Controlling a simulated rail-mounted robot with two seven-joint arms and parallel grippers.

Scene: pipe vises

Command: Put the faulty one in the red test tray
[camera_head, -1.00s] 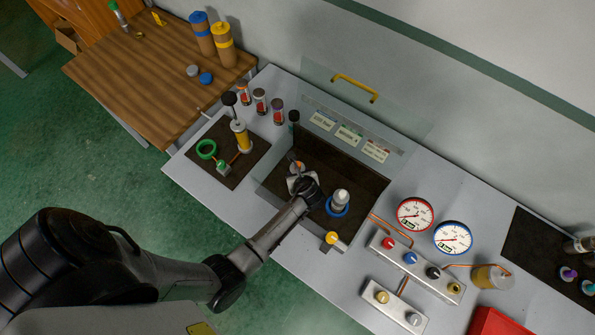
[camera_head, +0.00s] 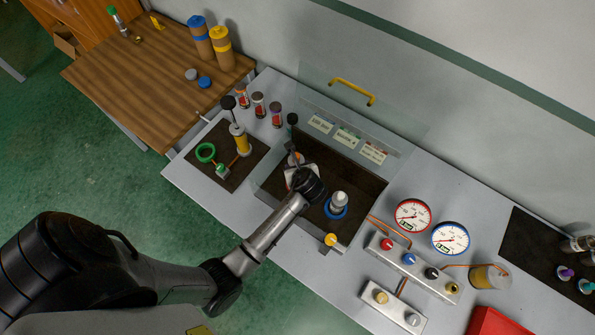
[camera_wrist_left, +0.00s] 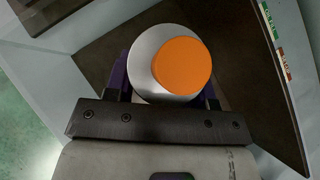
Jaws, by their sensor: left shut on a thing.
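My left gripper (camera_wrist_left: 165,90) is shut on a silver cylinder with an orange round end (camera_wrist_left: 182,66). In the head view it is over the left part of the dark-floored recess, where my wrist partly hides the held part (camera_head: 294,158). I cannot tell whether the part touches the recess floor. Another part, pale and upright with a blue ring (camera_head: 338,203) at its base, stands to the right in the recess. A red tray (camera_head: 497,322) is cut off at the bottom right edge. Which part is faulty cannot be told. My right gripper is out of view.
A clear screen with a yellow handle (camera_head: 352,91) stands behind the recess. Two gauges (camera_head: 412,215), a knob manifold (camera_head: 415,268) and copper pipes lie between the recess and the red tray. Several small jars (camera_head: 259,104) and a pump (camera_head: 240,140) are left.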

